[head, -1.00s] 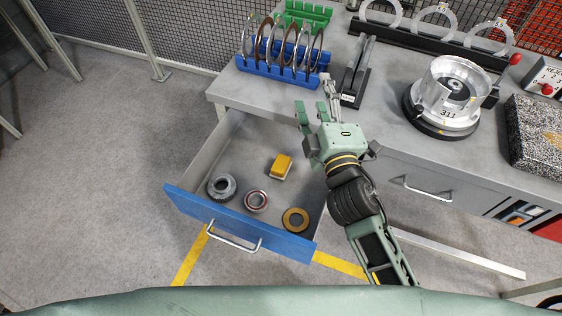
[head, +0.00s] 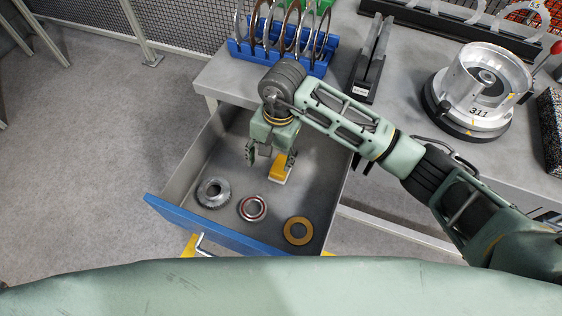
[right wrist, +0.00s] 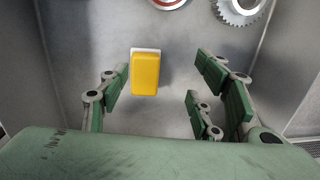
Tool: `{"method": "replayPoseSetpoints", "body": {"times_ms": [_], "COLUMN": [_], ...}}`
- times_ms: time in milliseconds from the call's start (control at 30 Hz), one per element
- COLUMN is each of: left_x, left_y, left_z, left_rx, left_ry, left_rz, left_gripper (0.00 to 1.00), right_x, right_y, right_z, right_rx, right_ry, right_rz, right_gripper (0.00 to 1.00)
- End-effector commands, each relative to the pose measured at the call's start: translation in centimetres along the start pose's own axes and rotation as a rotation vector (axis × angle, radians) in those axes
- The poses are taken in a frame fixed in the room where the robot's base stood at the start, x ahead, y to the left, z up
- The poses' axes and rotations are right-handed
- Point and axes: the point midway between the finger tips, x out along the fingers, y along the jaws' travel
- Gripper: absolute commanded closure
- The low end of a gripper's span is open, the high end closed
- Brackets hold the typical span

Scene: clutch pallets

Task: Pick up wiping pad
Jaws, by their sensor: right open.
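The wiping pad (head: 279,168) is a small yellow block with a white underside. It lies on the floor of the open drawer (head: 184,213), partly hidden by my right gripper in the head view. In the right wrist view the pad (right wrist: 145,75) lies ahead of the fingers, nearer the left one. My right gripper (head: 269,158) points down into the drawer, above and just beside the pad. It is open and empty, and its fingers (right wrist: 160,92) show apart in the right wrist view. My left gripper is not in view.
A toothed metal ring (head: 213,192), a bearing (head: 252,208) and a brass ring (head: 298,231) lie in the drawer's front part. The drawer walls surround the gripper. A blue rack (head: 270,55) with discs and a metal housing (head: 484,75) stand on the bench.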

Motion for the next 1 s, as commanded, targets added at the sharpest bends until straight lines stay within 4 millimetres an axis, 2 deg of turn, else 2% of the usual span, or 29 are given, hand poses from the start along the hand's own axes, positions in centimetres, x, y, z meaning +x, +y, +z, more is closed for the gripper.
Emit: {"method": "replayPoseSetpoints", "body": {"times_ms": [33, 133, 467, 700, 1000], "left_x": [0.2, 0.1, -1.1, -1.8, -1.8], "left_y": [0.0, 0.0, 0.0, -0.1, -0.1], "left_z": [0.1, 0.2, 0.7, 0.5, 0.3], "left_rx": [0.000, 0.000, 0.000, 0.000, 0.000], "left_ry": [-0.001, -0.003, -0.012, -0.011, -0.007], "left_rz": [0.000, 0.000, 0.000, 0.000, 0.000], "left_gripper": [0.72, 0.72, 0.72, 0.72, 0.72], "right_x": [-0.1, 0.1, 3.6, 7.0, 7.5], "right_y": [0.8, 1.8, 2.1, 2.2, 2.3], "right_z": [-1.0, -1.9, -1.9, -2.0, -2.1], "right_rx": [-0.014, -0.027, -0.027, -0.026, -0.028], "right_ry": [0.034, 0.065, 0.063, 0.064, 0.067], "right_rz": [0.042, 0.088, 0.094, 0.090, 0.089], "right_gripper": [0.41, 0.41, 0.41, 0.41, 0.41]}}
